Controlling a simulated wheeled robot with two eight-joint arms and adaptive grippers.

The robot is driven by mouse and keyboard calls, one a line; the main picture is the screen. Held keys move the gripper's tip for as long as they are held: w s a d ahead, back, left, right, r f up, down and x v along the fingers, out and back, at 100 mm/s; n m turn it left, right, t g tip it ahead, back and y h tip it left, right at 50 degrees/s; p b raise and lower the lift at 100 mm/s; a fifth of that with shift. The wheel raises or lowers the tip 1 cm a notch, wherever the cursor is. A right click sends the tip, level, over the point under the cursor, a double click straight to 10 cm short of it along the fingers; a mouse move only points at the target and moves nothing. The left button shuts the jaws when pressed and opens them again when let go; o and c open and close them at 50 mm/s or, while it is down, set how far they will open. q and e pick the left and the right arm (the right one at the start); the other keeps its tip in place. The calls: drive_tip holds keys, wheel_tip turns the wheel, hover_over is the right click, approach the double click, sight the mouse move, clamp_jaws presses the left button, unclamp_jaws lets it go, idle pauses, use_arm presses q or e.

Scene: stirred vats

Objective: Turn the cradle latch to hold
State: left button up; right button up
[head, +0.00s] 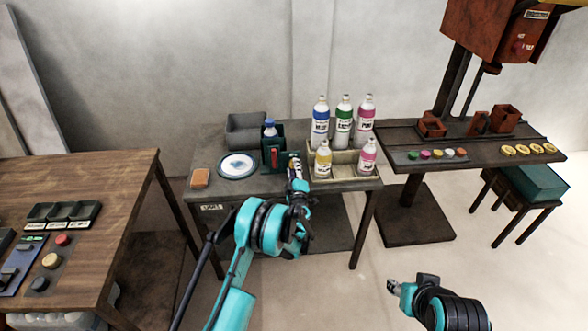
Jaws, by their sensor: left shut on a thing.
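My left gripper (294,160) is at the cradle's right front side, shut on what looks like the cradle latch. The fingers hide most of the latch, so I cannot tell which way it points. My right gripper (393,286) is low at the right, over the floor and away from the table. Its fingers are too small to judge.
A tray (347,178) with small bottles is close to the right of my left gripper, with several taller bottles behind. A grey bin (246,129), a white-blue plate (238,166) and an orange sponge (200,178) are to the left. The floor around my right gripper is clear.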

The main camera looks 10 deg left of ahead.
use_arm(q)
drive_tip(key=shift+m, duration=1.8)
drive_tip(key=o, duration=1.2)
drive_tip(key=shift+c, duration=0.2)
drive_tip(key=v, duration=0.7)
drive_tip(key=shift+s, duration=0.3)
drive_tip(key=shift+d, duration=0.15)
